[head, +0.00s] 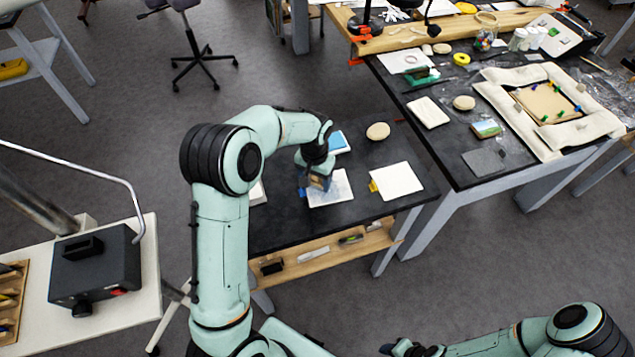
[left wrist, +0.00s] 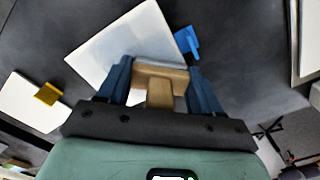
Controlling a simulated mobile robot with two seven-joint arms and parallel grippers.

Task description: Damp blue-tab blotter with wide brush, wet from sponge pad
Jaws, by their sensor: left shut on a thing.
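The blue-tab blotter (head: 335,191) is a pale sheet on the small dark table, with bluish-grey patches; its blue tab (left wrist: 187,42) shows in the left wrist view. My left gripper (head: 317,178) is shut on the wide brush (left wrist: 160,82), a wooden block with a stubby handle. The brush is over the blotter's left part in the head view; I cannot tell whether the bristles touch it. A blue pad with a white edge (head: 339,142), seemingly the sponge pad, lies just behind, partly hidden by my arm. My right gripper (head: 400,348) is at the bottom edge, its fingers unclear.
A yellow-tab blotter (head: 398,180) lies right of the blue-tab one. A beige oval object (head: 378,131) lies behind. A larger dark bench (head: 450,160) with a padded frame (head: 550,140) and tools adjoins at right. A black box (head: 95,265) stands on a left table.

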